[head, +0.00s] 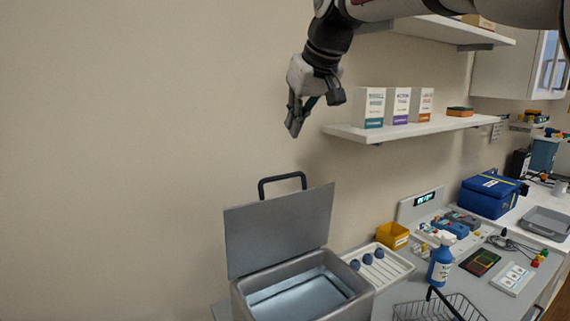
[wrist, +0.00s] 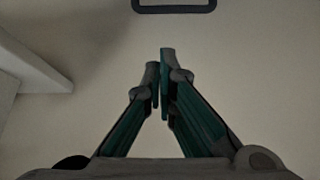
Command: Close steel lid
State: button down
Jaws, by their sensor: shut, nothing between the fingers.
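The steel lid (head: 279,231) stands raised, nearly upright, at the back of an open steel box (head: 302,293) at the bottom of the head view. A dark handle (head: 282,181) rises above the lid's top edge. Part of a dark handle (wrist: 174,5) also shows at the top of the wrist view. My gripper (head: 293,128) is in the air above the lid, apart from it, pointing down. In the wrist view my gripper's fingertips (wrist: 160,62) are together with nothing between them.
A wall shelf (head: 410,128) with several white boxes is right of my gripper, with another shelf (head: 440,28) above. Right of the steel box are a white tray (head: 378,265), a yellow bin (head: 392,236), a blue spray bottle (head: 440,262) and a wire basket (head: 438,307). The left wall is bare.

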jog(key=s+f+p+x, duration=0.1)
jog(key=x, duration=0.9)
jog(key=shift+s+a+p, duration=0.15)
jog(key=shift+s+p, duration=0.2)
dwell(0.4)
